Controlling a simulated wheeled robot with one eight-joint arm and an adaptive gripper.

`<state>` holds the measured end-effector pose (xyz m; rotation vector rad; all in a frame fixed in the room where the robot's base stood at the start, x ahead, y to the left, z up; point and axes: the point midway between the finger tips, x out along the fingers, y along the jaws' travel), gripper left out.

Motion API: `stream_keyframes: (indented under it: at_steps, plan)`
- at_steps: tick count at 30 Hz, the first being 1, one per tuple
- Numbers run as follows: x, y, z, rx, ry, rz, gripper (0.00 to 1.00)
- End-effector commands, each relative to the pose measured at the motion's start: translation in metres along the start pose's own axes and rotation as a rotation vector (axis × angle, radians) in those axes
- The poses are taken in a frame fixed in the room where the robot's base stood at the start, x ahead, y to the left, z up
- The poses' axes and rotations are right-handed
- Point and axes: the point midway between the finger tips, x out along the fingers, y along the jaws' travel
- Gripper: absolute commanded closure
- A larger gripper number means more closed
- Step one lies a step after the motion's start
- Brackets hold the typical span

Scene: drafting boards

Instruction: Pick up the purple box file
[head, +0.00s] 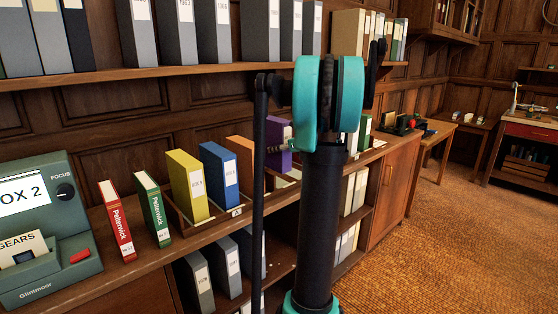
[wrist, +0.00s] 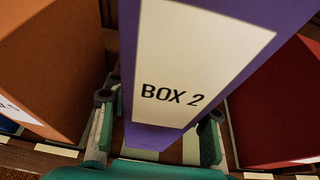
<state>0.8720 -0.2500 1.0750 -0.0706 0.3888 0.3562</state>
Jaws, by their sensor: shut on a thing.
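The purple box file (head: 279,132) is upright in the row on the wooden counter, partly hidden behind my arm in the head view. Its top sits somewhat higher than the orange file beside it. In the wrist view the purple file (wrist: 155,135) fills the middle, with a white label reading BOX 2. My gripper (wrist: 160,107) is shut on it, one finger on each side. In the head view my gripper (head: 277,149) shows only in part at the file. Whether the file's base touches the rack is hard to tell.
An orange file (wrist: 50,65) stands left of the purple one and a red file (wrist: 280,110) right. Yellow (head: 187,186) and blue (head: 219,175) files stand in the rack (head: 222,215). A green viewer (head: 45,235) displays "OX 2". A shelf of grey files (head: 180,75) hangs above.

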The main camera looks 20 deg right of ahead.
Motion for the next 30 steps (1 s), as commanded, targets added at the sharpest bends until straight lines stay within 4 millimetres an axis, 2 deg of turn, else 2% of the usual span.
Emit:
stream_keyframes:
  at_steps: [1, 6, 15, 21, 30]
  plan:
    - [-0.006, 0.0, 0.014, 0.001, -0.001, 0.0, 1.0]
    - [-0.022, 0.0, 0.053, 0.001, -0.001, 0.0, 1.0]
    - [-0.043, 0.0, 0.105, 0.001, -0.001, 0.0, 1.0]
    - [-0.05, 0.0, 0.12, 0.001, -0.001, 0.0, 1.0]
    - [-0.051, 0.0, 0.124, 0.001, -0.001, 0.0, 1.0]
